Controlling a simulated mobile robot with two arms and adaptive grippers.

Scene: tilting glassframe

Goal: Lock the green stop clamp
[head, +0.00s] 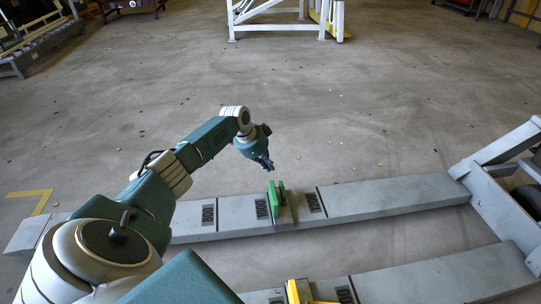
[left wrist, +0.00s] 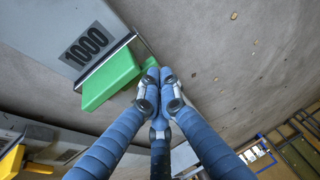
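My left gripper (head: 267,166) is above and just beyond the clamp in the head view. In the left wrist view its blue fingers (left wrist: 161,76) come together at the tips, with nothing visible between them. The tips overlap the green block's right end, so I cannot tell from that view whether they touch it. My right gripper is not visible.
The grey beam (head: 395,199) runs to a grey frame (head: 497,150) at right. A second beam (head: 430,278) lies nearer, with a yellow clamp (head: 294,292) on it. Open concrete floor lies beyond. A white frame (head: 283,27) stands at the back.

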